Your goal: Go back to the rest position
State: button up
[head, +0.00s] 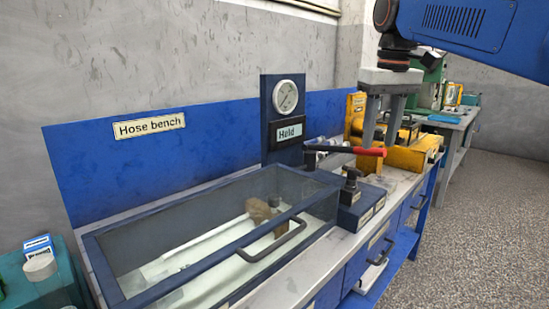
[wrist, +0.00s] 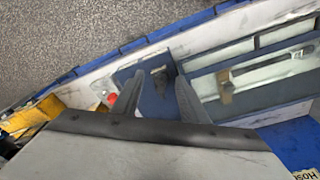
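My gripper (head: 380,141) hangs fingers-down from my blue arm in the head view, above the right part of the hose bench. Its two grey fingers stand apart with nothing between them. The wrist view also shows the gripper (wrist: 160,80) open and empty, over a blue block with a dark knob (wrist: 159,75). In the head view a lever with a red handle (head: 370,152) shows close to the fingertips. I cannot tell whether they touch.
The bench holds a clear-lidded blue case (head: 150,222) with a pale rod inside. A gauge panel (head: 284,100) reading "Held" stands behind. Yellow equipment (head: 411,157) is to the right, a teal box (head: 40,285) at lower left. The floor (head: 480,230) at right is clear.

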jog(key=s+d+f+m+t, duration=0.1)
jog(key=s+d+f, duration=0.1)
jog(key=s+f, duration=0.9)
jog(key=s+d+f+m+t, duration=0.1)
jog(key=s+d+f+t, duration=0.1)
jog(key=s+f, duration=0.9)
notch_tip(320, 180, down, 10)
jog(key=shift+s+r+m, duration=0.1)
jog(key=shift+s+m, duration=0.1)
jog(key=shift+m, duration=0.2)
